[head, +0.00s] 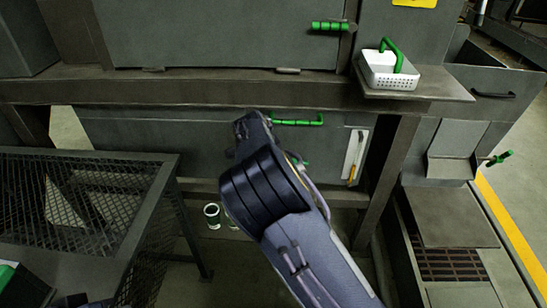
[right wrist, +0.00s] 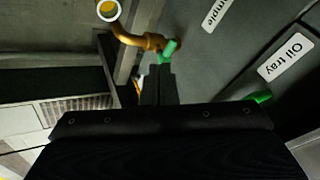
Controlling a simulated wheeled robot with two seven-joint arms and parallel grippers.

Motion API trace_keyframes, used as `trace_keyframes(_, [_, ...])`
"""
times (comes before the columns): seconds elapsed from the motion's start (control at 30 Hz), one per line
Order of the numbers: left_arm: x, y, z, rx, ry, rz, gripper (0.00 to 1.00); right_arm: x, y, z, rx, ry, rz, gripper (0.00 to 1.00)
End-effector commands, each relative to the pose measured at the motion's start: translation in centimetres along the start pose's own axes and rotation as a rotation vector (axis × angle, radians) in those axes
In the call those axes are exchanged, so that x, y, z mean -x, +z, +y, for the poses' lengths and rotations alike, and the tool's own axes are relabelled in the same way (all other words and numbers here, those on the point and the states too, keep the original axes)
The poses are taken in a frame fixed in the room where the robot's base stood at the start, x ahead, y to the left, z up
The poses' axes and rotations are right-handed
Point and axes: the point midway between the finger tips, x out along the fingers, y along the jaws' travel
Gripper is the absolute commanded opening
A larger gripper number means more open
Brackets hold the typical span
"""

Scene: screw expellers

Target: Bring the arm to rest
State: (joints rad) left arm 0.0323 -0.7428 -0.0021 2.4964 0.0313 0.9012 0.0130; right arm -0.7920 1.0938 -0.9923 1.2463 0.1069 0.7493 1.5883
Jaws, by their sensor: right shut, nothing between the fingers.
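My right arm reaches up from the bottom of the head view, and its gripper (head: 246,128) is in front of the grey machine panel (head: 150,130). In the right wrist view the right gripper's dark fingers (right wrist: 158,72) are together with nothing between them. Their tips appear close to a green valve handle (right wrist: 169,50) on a brass pipe (right wrist: 140,40); I cannot tell whether they touch. My left gripper cannot be made out in either view.
A long green handle (head: 297,121) is just right of the gripper. A white basket (head: 390,80) stands on the shelf (head: 440,88) at upper right. A jar (head: 212,216) is low behind the arm. An "Oil tray" label (right wrist: 286,57) shows in the wrist view.

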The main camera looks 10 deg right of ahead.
Motion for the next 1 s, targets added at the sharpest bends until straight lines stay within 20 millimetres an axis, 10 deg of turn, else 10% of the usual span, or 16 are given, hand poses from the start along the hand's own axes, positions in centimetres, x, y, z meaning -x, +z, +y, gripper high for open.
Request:
trace_keyframes(0.53, [0.0,0.0,0.0,0.000,0.000,0.000,0.00,0.1,-2.0,1.6,-0.007,0.039,-0.052,0.00])
trace_keyframes(0.77, [0.0,0.0,0.0,0.000,0.000,0.000,0.00,2.7,-7.3,9.5,0.056,0.111,-0.336,0.00])
trace_keyframes(1.0, [0.0,0.0,0.0,0.000,0.000,0.000,0.00,10.0,-9.5,17.6,0.261,-0.036,-0.609,0.00])
